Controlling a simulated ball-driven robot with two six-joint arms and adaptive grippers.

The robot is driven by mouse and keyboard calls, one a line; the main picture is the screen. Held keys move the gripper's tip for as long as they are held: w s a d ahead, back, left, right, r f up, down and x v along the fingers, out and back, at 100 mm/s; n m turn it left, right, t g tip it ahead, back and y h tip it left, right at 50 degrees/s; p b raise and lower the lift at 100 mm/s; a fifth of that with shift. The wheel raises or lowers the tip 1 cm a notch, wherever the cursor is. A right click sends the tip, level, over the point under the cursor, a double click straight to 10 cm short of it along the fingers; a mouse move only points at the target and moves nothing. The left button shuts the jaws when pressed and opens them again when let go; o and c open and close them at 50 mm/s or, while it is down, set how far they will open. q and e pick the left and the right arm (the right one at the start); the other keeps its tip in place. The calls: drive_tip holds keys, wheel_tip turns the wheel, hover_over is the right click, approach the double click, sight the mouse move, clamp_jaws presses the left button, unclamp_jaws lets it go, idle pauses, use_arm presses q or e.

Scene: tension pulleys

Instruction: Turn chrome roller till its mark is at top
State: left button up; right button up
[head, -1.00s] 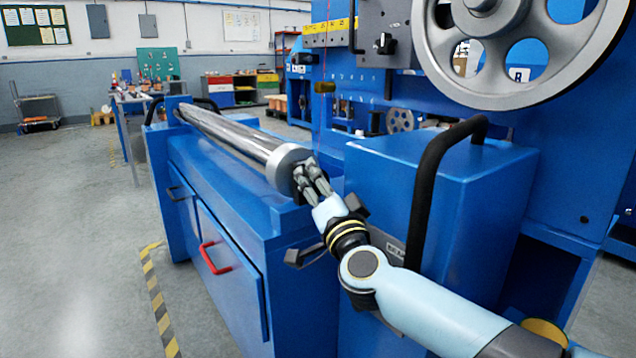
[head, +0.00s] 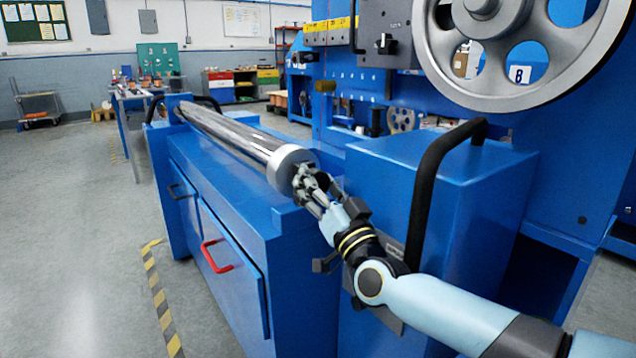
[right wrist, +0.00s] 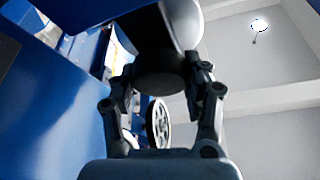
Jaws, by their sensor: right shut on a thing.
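The chrome roller (head: 232,136) lies lengthwise along the top of a blue machine bed in the head view. Its thick near end (head: 291,165) faces my right gripper (head: 306,184). In the right wrist view, the fingers of my right gripper (right wrist: 162,88) are shut around a dark round stub (right wrist: 160,72) at the roller's end, with the bright end face (right wrist: 186,25) just beyond. I cannot make out the mark on the roller in either view. My left gripper is not in view.
A blue housing (head: 408,180) with a black handle (head: 436,180) stands right of my right gripper. A large spoked wheel (head: 437,60) hangs above it. A red handle (head: 213,258) sits on the bed's front door. The floor at left is open.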

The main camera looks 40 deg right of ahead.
drive_tip(key=o, duration=1.2)
drive_tip(key=shift+c, duration=0.2)
drive_tip(key=v, duration=1.2)
